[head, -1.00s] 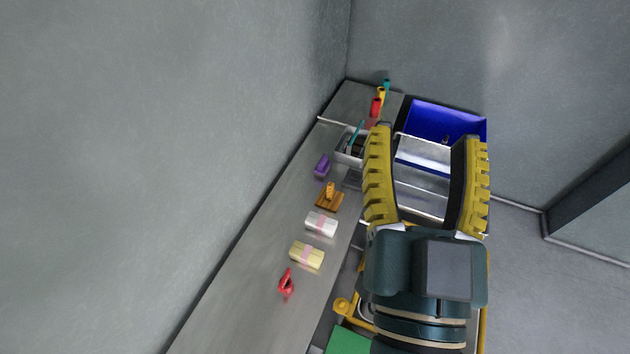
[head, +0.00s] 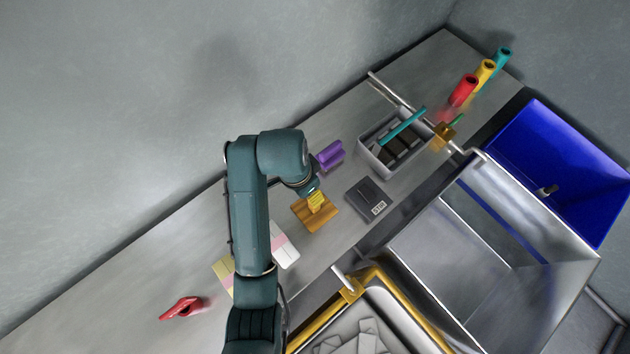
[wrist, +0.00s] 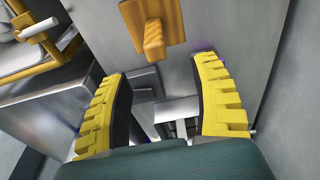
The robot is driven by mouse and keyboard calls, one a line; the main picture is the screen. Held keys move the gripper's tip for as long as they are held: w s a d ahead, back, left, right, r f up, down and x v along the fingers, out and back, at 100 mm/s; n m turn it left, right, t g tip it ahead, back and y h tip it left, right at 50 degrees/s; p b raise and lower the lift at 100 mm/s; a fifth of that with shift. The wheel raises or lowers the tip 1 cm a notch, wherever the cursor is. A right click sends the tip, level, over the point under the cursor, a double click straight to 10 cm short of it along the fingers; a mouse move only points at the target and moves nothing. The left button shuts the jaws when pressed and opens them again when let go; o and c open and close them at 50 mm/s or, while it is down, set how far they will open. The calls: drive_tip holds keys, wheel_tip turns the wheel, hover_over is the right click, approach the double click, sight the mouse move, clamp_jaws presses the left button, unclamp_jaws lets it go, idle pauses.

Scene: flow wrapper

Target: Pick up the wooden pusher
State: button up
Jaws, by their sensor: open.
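The wooden pusher (head: 312,221) is an orange-brown square board with an upright handle. It lies flat on the grey bench, beyond the end of my arm in the head view. In the wrist view the pusher (wrist: 152,27) is at the top, its handle pointing toward the camera. My gripper (wrist: 163,72) has its yellow ridged fingers spread wide with nothing between them. The pusher is ahead of the fingertips and apart from them in that view. In the head view my arm and wrist hide most of the gripper.
A purple block (head: 329,155) and a dark flat box (head: 369,200) are close to the pusher. A grey bin (head: 376,157) with dark bars stands farther back. White (head: 285,250) and yellow (head: 222,272) packs and a red item (head: 184,308) lie nearer. A blue crate (head: 570,150) is at right.

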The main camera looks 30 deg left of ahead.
drive_tip(key=f, duration=0.6)
drive_tip(key=shift+w+d+f, duration=0.15)
drive_tip(key=shift+w+d, duration=0.05)
drive_tip(key=shift+w, duration=0.1)
drive_tip(key=f, duration=0.1)
drive_tip(key=f+b, duration=0.1)
drive_tip(key=f, duration=0.1)
drive_tip(key=w+d+f, duration=0.1)
drive_tip(key=f, duration=0.1)
drive_tip(key=shift+d+f, duration=0.1)
drive_tip(key=shift+f, duration=0.05)
clamp_jaws()
